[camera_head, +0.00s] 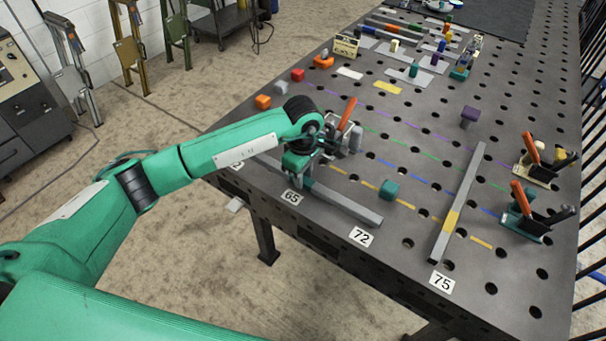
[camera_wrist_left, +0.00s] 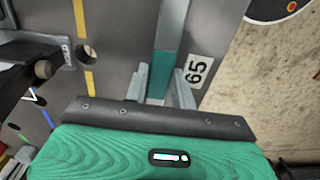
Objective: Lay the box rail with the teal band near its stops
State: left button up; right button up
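The box rail with the teal band is a long grey bar (camera_head: 350,205) along the table's near-left edge, between the tags 65 and 72. Its teal band (camera_wrist_left: 162,63) shows between my left fingers in the left wrist view. My left gripper (camera_wrist_left: 161,80) has one finger on each side of the rail at the band and looks closed against it. In the head view my left gripper (camera_head: 306,172) hides part of the rail. A teal block (camera_head: 389,189) stands on the table to the right. I cannot tell which pieces are the rail's stops. My right gripper is out of view.
Two orange-handled clamps (camera_head: 527,211) (camera_head: 538,165) stand at the right edge; another orange handle (camera_head: 347,113) rises behind my gripper. A purple block (camera_head: 468,115) stands beyond. Coloured dashed lines cross the perforated table.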

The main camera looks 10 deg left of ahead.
pick_arm(q)
jog(key=o, duration=0.4)
jog(key=shift+r, duration=0.1)
